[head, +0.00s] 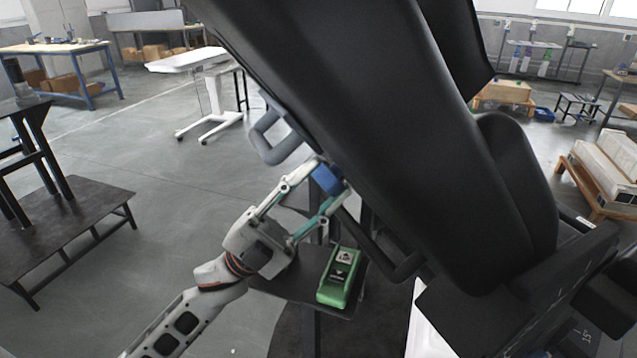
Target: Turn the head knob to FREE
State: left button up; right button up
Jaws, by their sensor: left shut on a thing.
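A blue knob (327,179) sits at the edge of the large black padded chair or table part (370,110), near the picture's middle. My left gripper (331,183) comes up from the lower left and is shut on the blue knob, its fingers on either side of it. Any marking such as FREE on or around the knob is too small or hidden to read. My right gripper is not in view.
A grey loop handle (268,140) stands just left of the knob. A green box device (341,277) lies on a small dark shelf below the gripper. A dark low bench (60,230) stands at left. The grey floor between is clear.

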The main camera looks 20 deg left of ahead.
pick_arm(q)
jog(key=shift+r+n+t, duration=0.1)
jog(key=shift+n+t, duration=0.2)
jog(key=shift+n, duration=0.2)
jog(key=o, duration=1.1)
jog(key=v, duration=1.2)
